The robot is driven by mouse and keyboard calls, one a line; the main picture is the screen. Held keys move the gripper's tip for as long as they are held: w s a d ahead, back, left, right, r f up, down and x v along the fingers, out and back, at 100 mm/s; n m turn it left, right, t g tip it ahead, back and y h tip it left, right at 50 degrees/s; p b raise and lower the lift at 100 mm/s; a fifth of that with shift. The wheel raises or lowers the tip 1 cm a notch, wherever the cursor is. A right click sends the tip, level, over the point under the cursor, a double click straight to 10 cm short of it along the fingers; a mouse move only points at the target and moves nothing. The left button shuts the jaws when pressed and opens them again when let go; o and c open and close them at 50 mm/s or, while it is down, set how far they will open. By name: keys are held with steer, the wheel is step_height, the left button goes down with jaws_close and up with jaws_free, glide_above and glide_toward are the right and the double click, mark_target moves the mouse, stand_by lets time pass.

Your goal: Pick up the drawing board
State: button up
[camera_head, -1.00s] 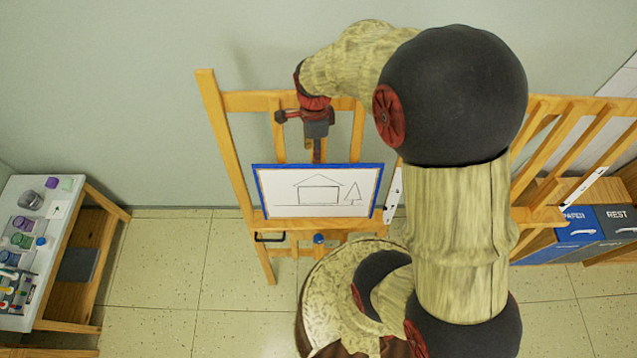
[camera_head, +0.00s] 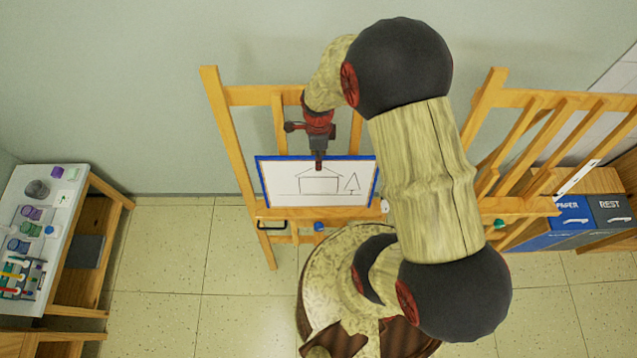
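The drawing board (camera_head: 281,187) is a white panel with a blue edge and a line drawing of a house and a tree. It leans on the wooden easel (camera_head: 229,140), its lower edge at the ledge. My gripper (camera_head: 319,162) points down at the middle of the board's top edge. The fingertips overlap that edge in the picture. They look narrow from here, so I cannot tell whether they are apart or closed, or whether they touch the board.
A table (camera_head: 68,215) with paint jars and tools stands at the left. More wooden easels (camera_head: 487,110) stand at the right, by a blue bin (camera_head: 570,222) and a grey bin (camera_head: 612,215). Tiled floor is clear between the table and the board's easel.

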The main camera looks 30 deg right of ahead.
steer(key=shift+f, duration=0.15)
steer(key=shift+c, duration=1.2)
jaws_close()
